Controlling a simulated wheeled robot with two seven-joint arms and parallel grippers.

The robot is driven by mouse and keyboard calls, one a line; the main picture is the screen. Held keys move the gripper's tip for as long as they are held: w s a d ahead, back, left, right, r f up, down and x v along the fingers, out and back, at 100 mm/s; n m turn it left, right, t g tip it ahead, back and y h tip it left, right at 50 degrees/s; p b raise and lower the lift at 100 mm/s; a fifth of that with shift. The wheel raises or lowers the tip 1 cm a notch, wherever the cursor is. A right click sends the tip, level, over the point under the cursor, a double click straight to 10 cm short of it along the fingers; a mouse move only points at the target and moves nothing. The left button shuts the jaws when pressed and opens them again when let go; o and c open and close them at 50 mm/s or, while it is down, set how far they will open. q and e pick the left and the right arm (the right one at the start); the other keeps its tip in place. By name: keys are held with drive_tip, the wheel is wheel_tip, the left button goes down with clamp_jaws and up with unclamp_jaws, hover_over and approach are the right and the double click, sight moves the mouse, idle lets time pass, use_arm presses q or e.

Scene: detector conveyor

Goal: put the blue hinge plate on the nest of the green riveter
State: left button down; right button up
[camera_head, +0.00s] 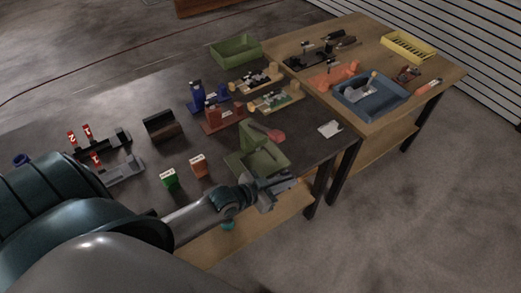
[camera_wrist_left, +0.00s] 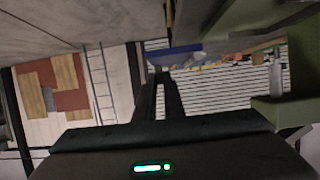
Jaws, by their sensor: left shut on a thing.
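My left gripper (camera_head: 283,184) is at the front edge of the dark table, just in front of the green riveter (camera_head: 248,137). In the left wrist view the fingers (camera_wrist_left: 162,78) are closed together on the blue hinge plate (camera_wrist_left: 178,52), which shows as a thin blue strip across the fingertips. In the head view I cannot make out the plate at the gripper. The riveter has a flat green base and an upright part; green parts of it fill the right of the wrist view (camera_wrist_left: 265,112). I cannot see the nest clearly. My right gripper is out of view.
Red (camera_head: 222,118) and blue (camera_head: 195,97) devices stand behind the riveter. Small green (camera_head: 169,180) and orange (camera_head: 199,166) boxes stand to its left. A white piece (camera_head: 330,129) lies to the right. A wooden table holds a blue tray (camera_head: 366,112) and yellow crate (camera_head: 424,56).

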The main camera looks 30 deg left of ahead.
use_arm(q)
drive_tip(key=w+a+b, duration=0.1)
drive_tip(key=a+b, duration=0.1)
drive_tip(key=a, duration=0.2)
drive_tip(key=w+a+b, duration=0.2)
drive_tip(key=a+b, duration=0.1)
drive_tip(key=a, duration=0.1)
drive_tip(key=w+a+b, duration=0.2)
drive_tip(key=a, duration=0.2)
drive_tip(key=shift+a+f+b, duration=0.15)
drive_tip(key=shift+f+b, duration=0.05)
drive_tip(key=shift+b, duration=0.1)
drive_tip(key=shift+w+a+r+b, duration=0.15)
drive_tip(key=shift+w+a+b, duration=0.15)
drive_tip(key=shift+a, duration=0.25)
drive_tip(key=shift+r, duration=0.1)
drive_tip(key=shift+a+f+b, duration=0.1)
drive_tip(key=shift+f+b, duration=1.65)
drive_tip(key=shift+f, duration=0.05)
